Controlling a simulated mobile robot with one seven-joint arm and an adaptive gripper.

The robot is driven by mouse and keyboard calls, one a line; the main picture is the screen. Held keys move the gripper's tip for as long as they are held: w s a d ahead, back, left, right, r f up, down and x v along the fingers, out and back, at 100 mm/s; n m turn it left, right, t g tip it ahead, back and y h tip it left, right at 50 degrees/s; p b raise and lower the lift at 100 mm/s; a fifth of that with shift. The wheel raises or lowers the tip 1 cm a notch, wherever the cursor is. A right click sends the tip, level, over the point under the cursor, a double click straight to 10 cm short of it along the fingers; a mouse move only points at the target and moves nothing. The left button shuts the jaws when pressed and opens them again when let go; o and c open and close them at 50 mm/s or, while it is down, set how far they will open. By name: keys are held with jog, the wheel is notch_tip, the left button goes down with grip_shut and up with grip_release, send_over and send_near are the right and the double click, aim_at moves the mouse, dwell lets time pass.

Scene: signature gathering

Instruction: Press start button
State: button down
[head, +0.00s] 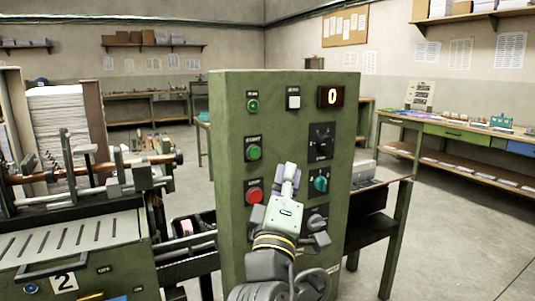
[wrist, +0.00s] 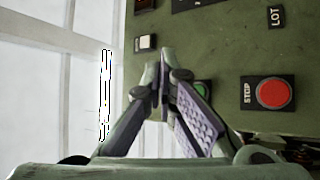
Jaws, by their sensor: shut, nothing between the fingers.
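The green start button (head: 254,152) is on the upper left of a green control panel (head: 225,220), above the red stop button (head: 254,196). My gripper (head: 291,168) is shut and empty in front of the panel, right of the start button in the head view. In the wrist view the panel appears turned on its side. There the shut fingertips (wrist: 165,70) are left of the green button (wrist: 203,88), which is partly hidden behind a finger. The red stop button (wrist: 272,93) is fully visible farther right. I cannot tell the gap between fingertips and panel.
A machine with a paper stack (head: 57,130) stands left.

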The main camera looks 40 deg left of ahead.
aim_at(255, 153)
jog(key=shift+s+a, duration=0.1)
jog(key=shift+a, duration=0.1)
jog(key=shift+w+a, duration=0.6)
jog(key=shift+a, duration=0.7)
jog(key=shift+w+a, duration=0.55)
jog(key=shift+a, duration=0.8)
jog(key=shift+w+a, duration=0.6)
jog(key=shift+a, duration=0.7)
jog(key=shift+a, duration=0.1)
jog(key=shift+w+a, duration=0.15)
jog(key=shift+a, duration=0.1)
jog(key=shift+w+a, duration=0.15)
jog(key=shift+a, duration=0.3)
jog(key=shift+d, duration=0.15)
jog(key=shift+s+d, duration=0.35)
jog(key=shift+d, duration=0.3)
